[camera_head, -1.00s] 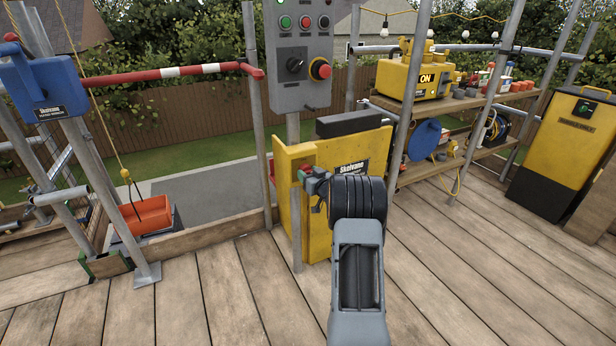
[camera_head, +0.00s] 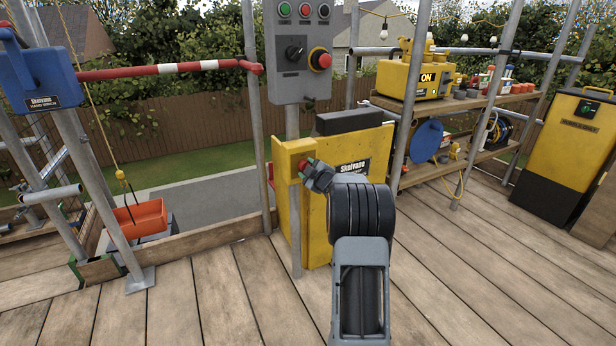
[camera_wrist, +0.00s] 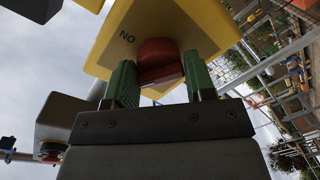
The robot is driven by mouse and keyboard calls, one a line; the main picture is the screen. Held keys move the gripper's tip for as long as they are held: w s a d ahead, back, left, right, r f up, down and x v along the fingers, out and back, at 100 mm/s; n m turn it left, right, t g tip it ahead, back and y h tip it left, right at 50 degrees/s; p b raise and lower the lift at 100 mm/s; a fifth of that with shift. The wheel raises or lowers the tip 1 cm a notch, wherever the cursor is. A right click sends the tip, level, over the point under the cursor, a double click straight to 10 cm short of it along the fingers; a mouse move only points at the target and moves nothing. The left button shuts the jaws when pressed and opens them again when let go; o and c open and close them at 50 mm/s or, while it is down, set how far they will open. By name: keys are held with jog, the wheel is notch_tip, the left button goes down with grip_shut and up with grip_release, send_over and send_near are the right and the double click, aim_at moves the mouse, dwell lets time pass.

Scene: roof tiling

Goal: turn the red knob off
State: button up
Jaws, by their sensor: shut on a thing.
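The red knob (camera_wrist: 158,58) sits on a yellow panel (camera_wrist: 193,22) in the wrist view, with a flat red grip bar below its round part. My gripper (camera_wrist: 160,75) has a green-padded finger on each side of the knob and is shut on it. Dark letters beside the knob look like "NO" in this turned view, perhaps "ON" upside down. In the head view, the red knob (camera_head: 303,165) shows small on the left post of the yellow housing (camera_head: 345,208), with my gripper's tip at it. The fingers are mostly hidden there, and the knob's exact angle is unclear.
A grey control box (camera_head: 299,78) with a black dial and a red stop button stands above the housing. Scaffold poles and a red-white bar (camera_head: 170,69) are at left, with an orange bucket (camera_head: 138,217) below. A wooden shelf (camera_head: 470,150) is at right. The plank floor is clear.

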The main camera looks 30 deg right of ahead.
jog(key=shift+d+r+n+h+b, duration=0.15)
jog(key=shift+n+h+b, duration=0.1)
jog(key=shift+n+b, duration=0.95)
jog(key=shift+a+r+n+h+b, duration=0.1)
jog(key=shift+n+h+b, duration=0.15)
jog(key=shift+n+b, duration=0.95)
jog(key=shift+r+n, duration=0.1)
jog(key=shift+n, duration=0.3)
jog(key=o, duration=0.9)
jog(key=shift+f, duration=0.2)
jog(key=s+p, duration=0.1)
jog(key=s, duration=0.3)
jog(key=s+a+p, duration=0.1)
jog(key=s, duration=0.4)
jog(key=s+a+r+p, duration=0.1)
jog(key=s, duration=0.3)
jog(key=shift+s+r, duration=0.1)
jog(key=shift+s, duration=0.2)
jog(key=shift+r, duration=0.1)
